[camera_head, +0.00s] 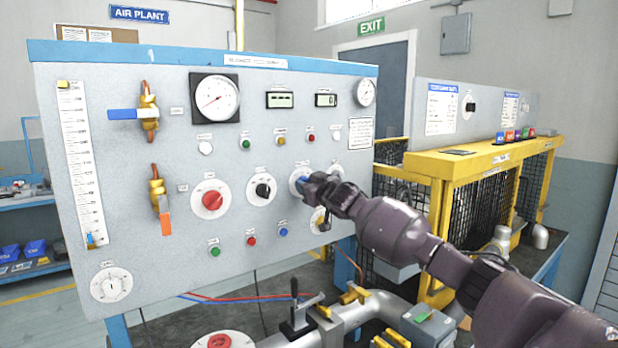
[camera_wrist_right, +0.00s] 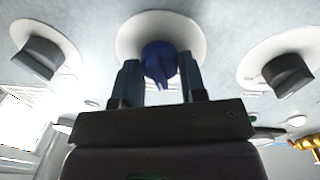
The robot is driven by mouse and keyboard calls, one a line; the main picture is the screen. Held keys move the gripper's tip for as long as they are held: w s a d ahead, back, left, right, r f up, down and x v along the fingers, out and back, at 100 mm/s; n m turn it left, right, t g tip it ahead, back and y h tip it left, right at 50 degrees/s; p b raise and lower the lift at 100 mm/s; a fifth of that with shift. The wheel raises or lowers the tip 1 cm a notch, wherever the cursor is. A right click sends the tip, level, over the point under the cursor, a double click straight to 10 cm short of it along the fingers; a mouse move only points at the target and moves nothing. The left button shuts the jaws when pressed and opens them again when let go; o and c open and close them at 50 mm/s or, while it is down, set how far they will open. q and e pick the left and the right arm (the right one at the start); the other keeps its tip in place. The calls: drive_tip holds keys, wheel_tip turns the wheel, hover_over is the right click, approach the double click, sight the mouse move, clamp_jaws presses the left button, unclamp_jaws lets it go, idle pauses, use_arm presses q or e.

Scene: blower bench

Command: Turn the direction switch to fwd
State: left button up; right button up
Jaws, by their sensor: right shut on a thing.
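A blue knob (camera_head: 304,181) on a round white plate sits in the middle row of the grey control panel (camera_head: 130,240). My right gripper (camera_head: 309,184) reaches it from the right and partly hides it in the head view. In the right wrist view the fingers of my right gripper (camera_wrist_right: 160,78) stand on both sides of the blue knob (camera_wrist_right: 160,60), shut on it. The knob's pointer aims roughly down in that view. The labels around it are too small to read, so I cannot tell its fwd mark. My left gripper is not in view.
A black knob (camera_head: 263,190) and a red knob (camera_head: 212,200) are left of the blue one. Dark knobs flank it in the wrist view (camera_wrist_right: 40,58), (camera_wrist_right: 288,74). Pipes and a black lever (camera_head: 294,290) stand below the panel. A yellow-framed cage (camera_head: 440,165) is at right.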

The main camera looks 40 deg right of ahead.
drive_tip(key=n+p, duration=0.2)
drive_tip(key=n, duration=0.3)
drive_tip(key=shift+f, duration=0.1)
drive_tip(key=shift+n, duration=0.3)
idle(0.4)
drive_tip(key=o, duration=0.9)
drive_tip(key=s, duration=0.3)
drive_tip(key=s+a+b, duration=0.1)
drive_tip(key=s, duration=0.6)
drive_tip(key=shift+s+a+f+b, duration=0.2)
drive_tip(key=shift+s+a+b, duration=0.15)
drive_tip(key=shift+b, duration=0.05)
